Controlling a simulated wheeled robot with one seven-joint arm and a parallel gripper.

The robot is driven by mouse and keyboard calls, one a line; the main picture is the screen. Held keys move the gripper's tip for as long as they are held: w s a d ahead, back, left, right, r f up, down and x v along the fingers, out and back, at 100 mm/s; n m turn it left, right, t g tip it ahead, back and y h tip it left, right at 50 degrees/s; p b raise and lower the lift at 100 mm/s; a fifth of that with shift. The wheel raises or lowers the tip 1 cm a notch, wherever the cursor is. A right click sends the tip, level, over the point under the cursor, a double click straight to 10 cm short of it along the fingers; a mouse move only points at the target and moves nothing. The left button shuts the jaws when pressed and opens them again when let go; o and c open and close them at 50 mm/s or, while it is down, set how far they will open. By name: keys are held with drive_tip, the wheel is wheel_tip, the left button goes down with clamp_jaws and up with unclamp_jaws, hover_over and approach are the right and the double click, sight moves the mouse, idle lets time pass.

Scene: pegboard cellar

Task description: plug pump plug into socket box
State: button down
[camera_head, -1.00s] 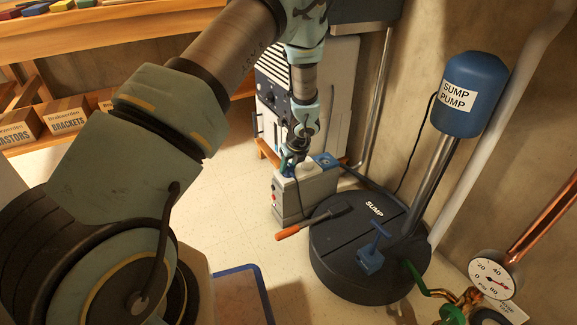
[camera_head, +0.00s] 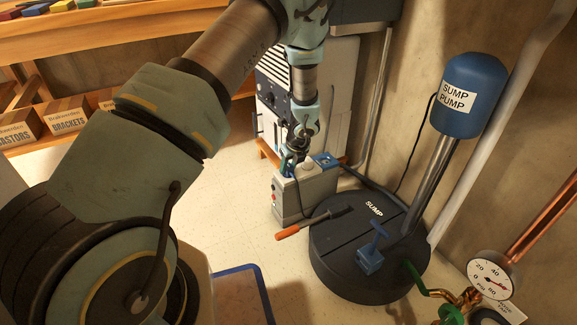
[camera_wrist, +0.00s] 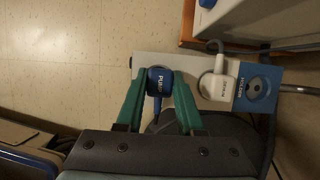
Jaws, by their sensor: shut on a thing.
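My gripper (camera_wrist: 159,97) is shut on the blue pump plug (camera_wrist: 160,80), with one green finger on each side of it. The plug is over the left end of the grey socket box (camera_wrist: 188,66) in the wrist view. I cannot tell whether it is seated or just above. A white plug (camera_wrist: 216,88) sits in the middle of the box. A blue socket (camera_wrist: 259,87) at the right end is empty. In the head view my gripper (camera_head: 289,163) is at the top of the socket box (camera_head: 291,202), hiding most of the pump plug.
An orange-handled tool (camera_head: 288,233) lies at the lid's edge. The blue sump pump (camera_head: 470,92) rises behind it. A grey cabinet (camera_head: 333,95) stands behind the box.

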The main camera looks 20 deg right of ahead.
drive_tip(key=shift+c, duration=2.2)
unclamp_jaws()
drive_tip(key=shift+o, duration=0.2)
drive_tip(key=o, duration=0.4)
drive_tip(key=shift+r, duration=0.1)
